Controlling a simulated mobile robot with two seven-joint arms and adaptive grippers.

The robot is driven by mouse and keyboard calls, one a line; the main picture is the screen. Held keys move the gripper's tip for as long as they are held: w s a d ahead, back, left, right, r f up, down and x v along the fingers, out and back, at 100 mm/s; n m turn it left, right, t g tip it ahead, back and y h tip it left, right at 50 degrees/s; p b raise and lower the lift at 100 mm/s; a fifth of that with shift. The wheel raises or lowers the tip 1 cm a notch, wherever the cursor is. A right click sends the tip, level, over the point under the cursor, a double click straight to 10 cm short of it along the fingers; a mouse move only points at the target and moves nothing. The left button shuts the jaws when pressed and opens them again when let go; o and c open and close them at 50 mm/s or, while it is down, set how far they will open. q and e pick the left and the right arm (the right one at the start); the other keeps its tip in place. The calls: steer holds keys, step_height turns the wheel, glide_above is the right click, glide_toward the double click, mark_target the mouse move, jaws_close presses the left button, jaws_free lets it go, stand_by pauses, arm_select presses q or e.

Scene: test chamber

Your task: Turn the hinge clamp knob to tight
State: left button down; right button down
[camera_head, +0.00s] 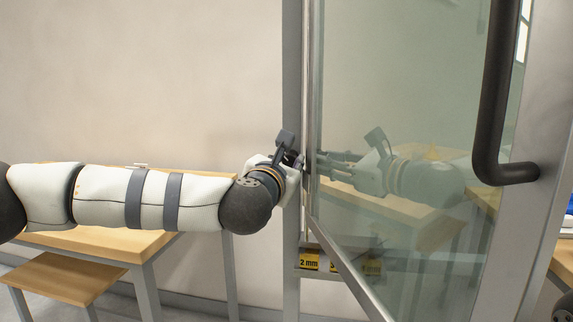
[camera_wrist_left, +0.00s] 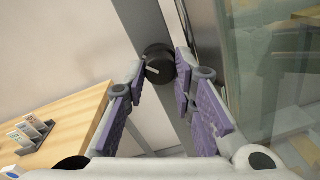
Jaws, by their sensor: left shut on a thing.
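The hinge clamp knob (camera_wrist_left: 157,60) is a black round knob with a pale pointer line, on the grey door post (camera_wrist_left: 150,25) in the left wrist view. My left gripper (camera_wrist_left: 159,76) has its purple-padded fingers on both sides of the knob and is shut on it. In the head view my left gripper (camera_head: 297,161) reaches the post (camera_head: 291,70) beside the hinge edge of the glass door, and the fingers mostly hide the knob there. No scale marks for tight are readable.
The glass door (camera_head: 400,120) stands at an angle with a thick black handle (camera_head: 487,110) and reflects my arm. Yellow "2 mm" labels (camera_head: 309,262) sit low by the post. A wooden table (camera_head: 105,241) stands below my left arm; it holds small items (camera_wrist_left: 32,133).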

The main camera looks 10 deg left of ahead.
arm_select(q)
steer(key=m, duration=0.6)
steer(key=shift+r, duration=0.1)
steer(key=m, duration=0.5)
steer(key=shift+m+y, duration=0.3)
steer(key=m, duration=1.1)
steer(key=shift+d+r+m+y, duration=0.1)
steer(key=shift+m+y, duration=0.2)
steer(key=c, duration=1.6)
jaws_free()
